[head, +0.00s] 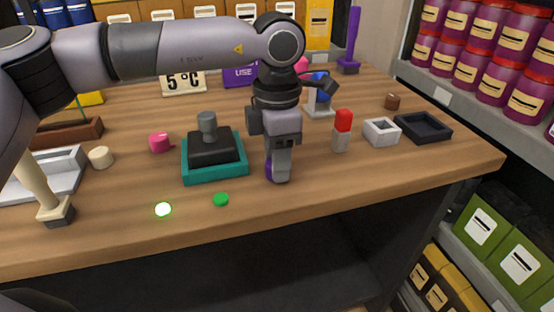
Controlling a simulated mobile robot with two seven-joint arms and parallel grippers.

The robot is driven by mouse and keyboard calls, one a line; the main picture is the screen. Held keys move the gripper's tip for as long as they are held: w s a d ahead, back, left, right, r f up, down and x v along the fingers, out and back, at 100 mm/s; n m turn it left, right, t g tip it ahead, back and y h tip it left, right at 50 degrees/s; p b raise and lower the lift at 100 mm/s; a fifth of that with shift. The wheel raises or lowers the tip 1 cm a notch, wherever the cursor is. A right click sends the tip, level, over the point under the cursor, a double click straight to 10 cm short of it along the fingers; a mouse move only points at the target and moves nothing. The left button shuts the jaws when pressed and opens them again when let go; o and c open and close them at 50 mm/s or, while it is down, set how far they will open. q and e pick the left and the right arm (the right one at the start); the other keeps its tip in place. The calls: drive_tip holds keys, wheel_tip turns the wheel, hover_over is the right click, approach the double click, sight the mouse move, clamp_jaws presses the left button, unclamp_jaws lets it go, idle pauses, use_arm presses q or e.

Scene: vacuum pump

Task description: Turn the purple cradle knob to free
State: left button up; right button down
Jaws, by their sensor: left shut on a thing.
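The purple cradle knob (269,171) shows as a small purple patch at the left side of my left gripper's fingertips, near the front of the table. My left gripper (279,176) points down and is shut on it. The fingers hide most of the knob, so its turn position cannot be read. Just left of the gripper stands a teal base (216,174) with a black block (212,150) and a grey cylinder (207,126) on top. My right gripper is not in view.
A glowing green-white disc (163,209) and a green button (221,199) lie near the front edge. A pink knob (160,143) is left of the base. A red-topped grey block (342,131), a white square holder (381,131) and a black tray (423,127) stand right.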

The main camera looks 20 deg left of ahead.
use_arm(q)
drive_tip(key=n+b, duration=0.1)
drive_tip(key=n, duration=0.3)
drive_tip(key=shift+n+b, duration=0.3)
drive_tip(key=n+b, duration=0.1)
drive_tip(key=n, duration=0.2)
drive_tip(key=shift+w+n, duration=0.1)
drive_tip(key=shift+n, duration=0.2)
drive_tip(key=n, duration=0.3)
drive_tip(key=shift+a+n+b, duration=0.1)
drive_tip(key=shift+n+b, duration=0.2)
drive_tip(key=shift+b, duration=0.05)
drive_tip(key=shift+r+n+b, duration=0.1)
drive_tip(key=shift+n+b, duration=0.25)
drive_tip(key=shift+n, duration=1.55)
drive_tip(key=o, duration=1.1)
drive_tip(key=shift+c, duration=0.2)
